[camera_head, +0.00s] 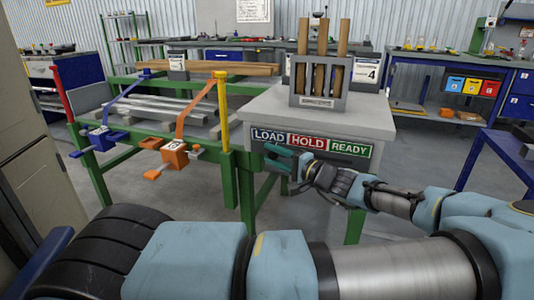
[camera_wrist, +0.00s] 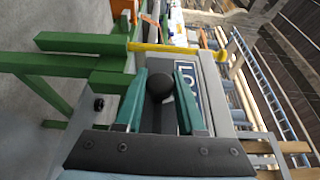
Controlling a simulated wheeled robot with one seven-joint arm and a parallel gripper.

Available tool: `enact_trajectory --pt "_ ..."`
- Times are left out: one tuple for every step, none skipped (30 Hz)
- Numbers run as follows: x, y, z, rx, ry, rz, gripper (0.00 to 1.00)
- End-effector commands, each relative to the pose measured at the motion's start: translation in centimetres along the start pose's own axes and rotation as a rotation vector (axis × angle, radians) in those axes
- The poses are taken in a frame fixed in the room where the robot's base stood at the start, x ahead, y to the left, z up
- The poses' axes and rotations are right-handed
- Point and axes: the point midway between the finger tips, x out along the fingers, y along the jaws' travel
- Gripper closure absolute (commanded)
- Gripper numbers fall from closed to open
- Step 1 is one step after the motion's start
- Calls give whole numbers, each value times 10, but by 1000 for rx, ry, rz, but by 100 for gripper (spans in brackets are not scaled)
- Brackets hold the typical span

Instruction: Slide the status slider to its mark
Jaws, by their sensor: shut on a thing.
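The status panel with blue LOAD, red HOLD (camera_head: 307,141) and green READY (camera_head: 350,149) fields is on the front of the grey table. The slider's dark round knob (camera_wrist: 160,86) sits between my teal fingers in the wrist view. My gripper (camera_head: 274,159) is shut on this knob, just below the LOAD field (camera_head: 268,135). Part of the LOAD label (camera_wrist: 187,80) shows beside the right finger in the wrist view. The fingers hide the knob in the head view, and I cannot make out the slider's mark.
The grey table (camera_head: 375,119) carries a rack (camera_head: 320,101) with upright wooden rods. To its left, a green frame (camera_head: 247,178) with a yellow post (camera_head: 222,105) and an orange clamp (camera_head: 174,152) stands close to my gripper. Open floor lies in front of the table.

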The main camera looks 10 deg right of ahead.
Motion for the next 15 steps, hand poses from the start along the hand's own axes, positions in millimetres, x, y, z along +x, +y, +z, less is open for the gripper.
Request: enact_trajectory --pt "-14 -2 -7 0 8 5 100" --pt "-22 -1 -10 -2 9 6 100" --pt "-32 -1 -14 -1 9 6 100" --pt "-39 -1 -18 -1 9 7 100" --pt "-46 -1 -20 -2 8 6 100" --pt "-55 -1 -24 -1 8 6 100" --pt "-61 0 -26 0 8 6 100" --pt "-66 0 -28 0 7 5 100" --pt "-72 0 -31 0 6 5 100" --pt "-75 0 -32 0 5 5 100" --pt "-78 0 -33 0 5 5 100" --pt "-81 0 -34 0 5 4 100" --pt "-83 0 -34 0 4 4 100" --pt "-83 0 -35 1 4 4 100" --pt "-84 0 -35 1 4 4 100"
